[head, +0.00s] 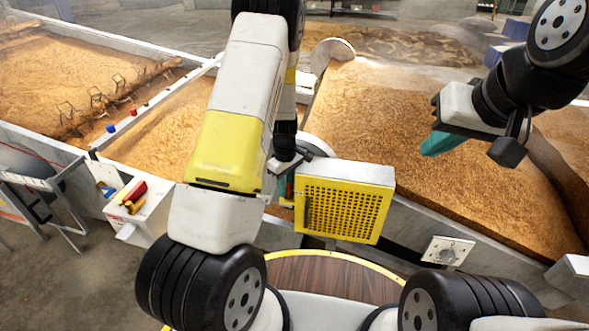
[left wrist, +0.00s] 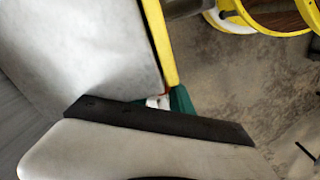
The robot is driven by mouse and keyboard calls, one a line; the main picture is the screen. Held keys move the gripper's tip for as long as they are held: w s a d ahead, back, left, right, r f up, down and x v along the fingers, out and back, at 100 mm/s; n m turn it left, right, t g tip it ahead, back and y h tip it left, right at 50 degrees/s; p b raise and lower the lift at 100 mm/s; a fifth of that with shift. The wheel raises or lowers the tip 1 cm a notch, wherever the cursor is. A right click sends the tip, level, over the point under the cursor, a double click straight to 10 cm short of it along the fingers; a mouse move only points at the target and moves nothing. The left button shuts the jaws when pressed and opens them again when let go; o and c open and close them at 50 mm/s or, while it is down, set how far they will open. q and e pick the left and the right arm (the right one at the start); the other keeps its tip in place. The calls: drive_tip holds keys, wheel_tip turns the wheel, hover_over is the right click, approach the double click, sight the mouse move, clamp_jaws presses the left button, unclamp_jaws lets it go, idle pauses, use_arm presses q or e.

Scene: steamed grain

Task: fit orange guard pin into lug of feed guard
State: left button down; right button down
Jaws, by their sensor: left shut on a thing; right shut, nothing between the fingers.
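The feed guard (head: 343,205) is a yellow perforated panel on a pale metal box at the front edge of the grain bed. In the left wrist view, its pale face and yellow edge (left wrist: 158,40) are close to the gripper. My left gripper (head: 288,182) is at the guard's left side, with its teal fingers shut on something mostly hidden. A small orange-red bit shows there, consistent with the orange guard pin. A teal fingertip (left wrist: 181,101) shows beside the yellow edge. The lug and pin fit cannot be made out. My right gripper (head: 440,143) is shut and empty above the grain.
A pale tray (head: 150,208) at left holds red and yellow items. Grain beds (head: 400,120) with metal walls fill the back. A socket plate (head: 447,251) is on the front wall, right of the guard. There is free air above the grain on the right.

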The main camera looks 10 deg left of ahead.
use_arm(q)
drive_tip(key=shift+s+f, duration=0.3)
drive_tip(key=shift+f, duration=0.2)
drive_tip(key=c, duration=1.1)
unclamp_jaws()
drive_tip(key=r, duration=0.8)
drive_tip(key=shift+w+r, duration=0.25)
drive_tip(key=shift+r, duration=0.1)
